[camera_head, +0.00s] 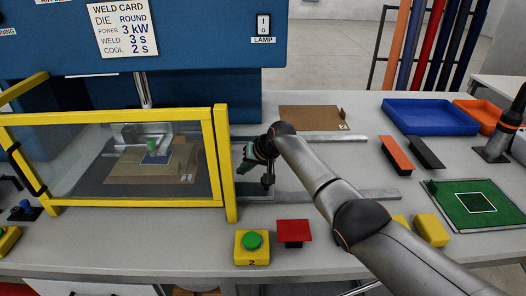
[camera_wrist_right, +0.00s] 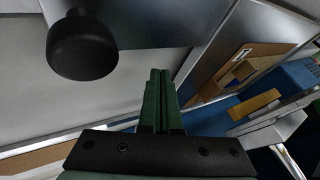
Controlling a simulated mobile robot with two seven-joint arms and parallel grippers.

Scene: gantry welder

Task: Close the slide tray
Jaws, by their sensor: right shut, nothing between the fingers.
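The slide tray (camera_head: 262,187) is a metal plate on two rails. Most of it lies inside the welder, behind the clear guard, and its right end shows beside the guard's yellow post. A brown board (camera_head: 128,168) with a blue piece and a green part (camera_head: 153,143) sits inside. A black knob on a short post stands at the tray's right end; it shows large in the right wrist view (camera_wrist_right: 82,45). My right gripper (camera_head: 245,163) has its green fingers pressed together and empty (camera_wrist_right: 160,95), beside the knob and the yellow post. My left gripper is not seen.
The yellow-framed guard (camera_head: 222,165) stands close left of my right gripper. The rails (camera_head: 365,195) run bare to the right, under my right arm. A blue bin (camera_head: 430,117) is at the back right.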

